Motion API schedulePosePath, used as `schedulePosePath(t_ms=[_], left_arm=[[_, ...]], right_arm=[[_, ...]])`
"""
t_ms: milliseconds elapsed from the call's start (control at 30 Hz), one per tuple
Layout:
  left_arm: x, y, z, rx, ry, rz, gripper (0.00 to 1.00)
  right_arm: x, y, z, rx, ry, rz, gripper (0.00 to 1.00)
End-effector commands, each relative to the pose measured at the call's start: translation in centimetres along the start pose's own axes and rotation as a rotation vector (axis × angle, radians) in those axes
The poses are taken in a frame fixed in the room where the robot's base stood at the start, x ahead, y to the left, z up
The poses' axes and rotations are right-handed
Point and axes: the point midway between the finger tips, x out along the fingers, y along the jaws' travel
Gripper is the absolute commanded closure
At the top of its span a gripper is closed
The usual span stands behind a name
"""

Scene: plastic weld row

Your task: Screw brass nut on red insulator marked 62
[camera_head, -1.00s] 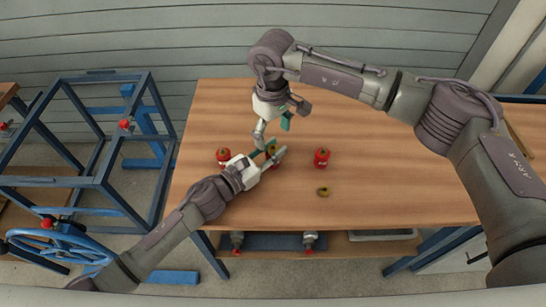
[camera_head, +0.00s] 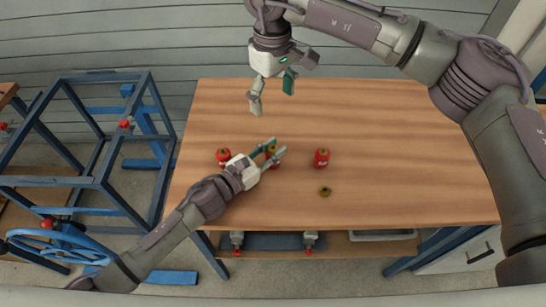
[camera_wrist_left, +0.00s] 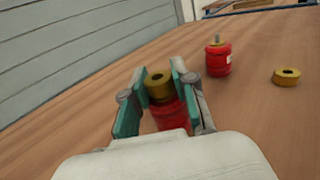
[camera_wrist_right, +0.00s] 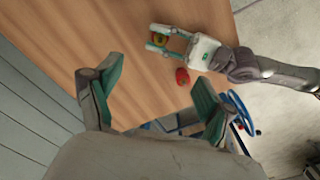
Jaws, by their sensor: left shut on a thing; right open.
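Three red insulators stand upright in a row on the wooden table: left (camera_head: 223,160), middle (camera_head: 271,152) and right (camera_head: 322,160). My left gripper (camera_head: 277,147) is shut on the middle insulator. In the left wrist view, that red insulator (camera_wrist_left: 170,115) carries a brass nut (camera_wrist_left: 158,86) on top, between the fingers. The right insulator (camera_wrist_left: 218,60) shows a bare stud. A loose brass nut (camera_head: 324,191) lies on the table in front of it, also seen in the left wrist view (camera_wrist_left: 286,77). My right gripper (camera_head: 272,102) is open and empty above the far table area. Numbers are unreadable.
The wooden table (camera_head: 420,150) is clear at the right and front. A blue metal frame (camera_head: 85,130) and a blue handwheel (camera_head: 50,250) stand left of it. A lower shelf (camera_head: 360,247) runs under the front edge. A grey wall rises behind.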

Motion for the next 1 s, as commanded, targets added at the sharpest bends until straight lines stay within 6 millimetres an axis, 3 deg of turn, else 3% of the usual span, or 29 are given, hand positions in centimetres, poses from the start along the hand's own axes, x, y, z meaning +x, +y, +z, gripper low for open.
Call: schedulePosePath(t_ms=[400, 433, 600, 1000], left_arm=[[-0.06, 0.0, -0.21, 0.0, 0.004, 0.001, 1.0], [-0.06, 0.0, -0.21, 0.0, 0.004, 0.001, 0.7], [-0.04, 0.0, -0.14, 0.0, 0.003, 0.001, 0.44], [-0.84, -0.01, -0.08, 0.0, 0.001, 0.0, 0.44]], right_arm=[[-0.98, -0.03, 0.0, 0.0, 0.0, 0.0, 0.19], [-0.98, -0.02, 0.0, 0.0, 0.0, 0.0, 0.19], [-0.97, -0.02, 0.0, 0.0, 0.0, 0.0, 0.19], [-0.96, -0.02, 0.0, 0.0, 0.0, 0.0, 0.19]])
